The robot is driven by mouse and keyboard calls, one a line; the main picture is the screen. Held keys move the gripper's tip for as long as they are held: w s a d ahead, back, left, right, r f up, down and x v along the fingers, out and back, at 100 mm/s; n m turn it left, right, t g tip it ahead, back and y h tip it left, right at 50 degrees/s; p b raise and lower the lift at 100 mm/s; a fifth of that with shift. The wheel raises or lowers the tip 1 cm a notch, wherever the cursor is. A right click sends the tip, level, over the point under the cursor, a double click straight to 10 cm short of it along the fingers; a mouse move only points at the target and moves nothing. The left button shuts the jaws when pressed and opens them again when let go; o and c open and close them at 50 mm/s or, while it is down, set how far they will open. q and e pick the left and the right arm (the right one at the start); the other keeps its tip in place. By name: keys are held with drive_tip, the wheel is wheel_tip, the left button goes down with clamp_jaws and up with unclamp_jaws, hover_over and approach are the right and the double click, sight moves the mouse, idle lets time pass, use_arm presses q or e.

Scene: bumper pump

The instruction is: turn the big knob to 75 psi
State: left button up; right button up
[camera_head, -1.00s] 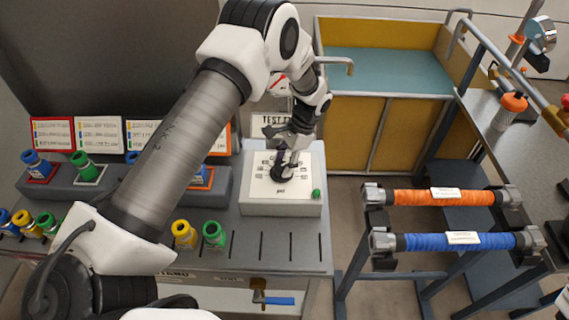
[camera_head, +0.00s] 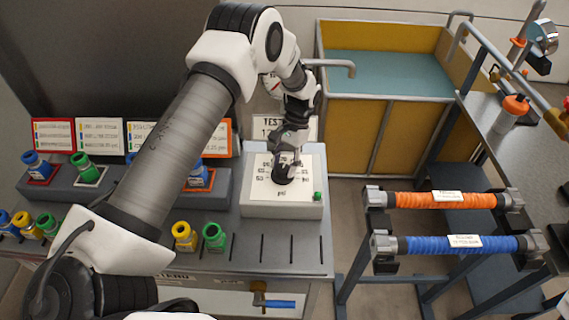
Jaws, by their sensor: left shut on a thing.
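The big knob (camera_head: 282,174) is black and sits in the middle of a white dial plate (camera_head: 300,194) marked "psi", on a pale box at the right end of the grey bench. My left gripper (camera_head: 285,164) reaches down from above and is shut on the knob. The fingers and wrist cover part of the knob and some dial numbers. The numbers are too small for me to read the pointer's setting. A small green button (camera_head: 317,196) is at the box's front right corner. My right gripper is not in view.
A white "TEST" sign (camera_head: 306,124) stands behind the dial box, partly hidden by my left wrist. Yellow (camera_head: 183,236) and green (camera_head: 213,236) fittings stand left of it. Orange (camera_head: 443,199) and blue (camera_head: 458,243) hoses lie on a rack at right.

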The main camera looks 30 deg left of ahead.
use_arm(q)
drive_tip(key=shift+s+f, duration=0.1)
drive_tip(key=o, duration=1.1)
drive_tip(key=shift+o, duration=0.2)
drive_tip(key=v, duration=1.2)
